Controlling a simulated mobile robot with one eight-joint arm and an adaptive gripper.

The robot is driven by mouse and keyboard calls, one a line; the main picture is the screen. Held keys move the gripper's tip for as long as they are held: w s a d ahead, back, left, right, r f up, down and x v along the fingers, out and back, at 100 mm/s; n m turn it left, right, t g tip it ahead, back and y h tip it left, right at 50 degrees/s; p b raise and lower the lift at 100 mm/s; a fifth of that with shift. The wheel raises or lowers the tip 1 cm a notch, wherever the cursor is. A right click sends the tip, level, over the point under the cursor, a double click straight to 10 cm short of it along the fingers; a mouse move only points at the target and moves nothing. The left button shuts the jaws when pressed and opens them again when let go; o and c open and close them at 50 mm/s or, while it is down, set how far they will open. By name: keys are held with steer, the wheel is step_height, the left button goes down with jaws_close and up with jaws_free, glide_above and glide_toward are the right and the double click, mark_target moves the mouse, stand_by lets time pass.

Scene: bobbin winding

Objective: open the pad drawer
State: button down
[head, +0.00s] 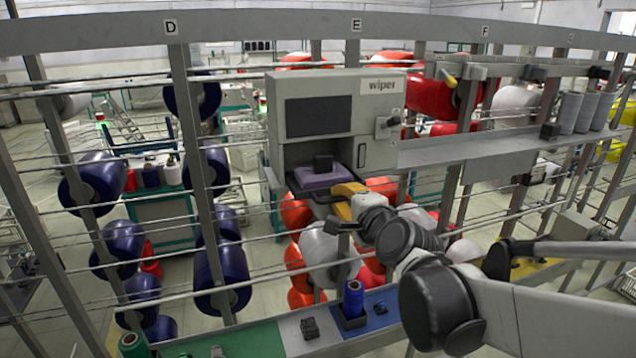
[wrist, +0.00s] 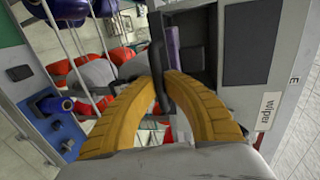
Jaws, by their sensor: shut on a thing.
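The wiper unit (head: 345,105) is a grey box on the rack, with a dark panel above and an open bay below. In the wrist view my gripper (wrist: 161,82) is shut on a dark upright handle (wrist: 158,60), beside the purple pad (wrist: 172,45).
A small lever (head: 388,124) sits on the unit's right face. Thin horizontal rails (head: 120,300) and rack posts surround my arm. Below, a shelf holds a blue spool (head: 353,298) and a small dark block (head: 309,327). Red and white bobbins hang behind the rails.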

steer(key=shift+v, duration=0.8)
steer(key=shift+f, duration=0.15)
steer(key=c, duration=1.5)
jaws_free()
steer(key=shift+o, duration=0.2)
steer(key=v, duration=1.2)
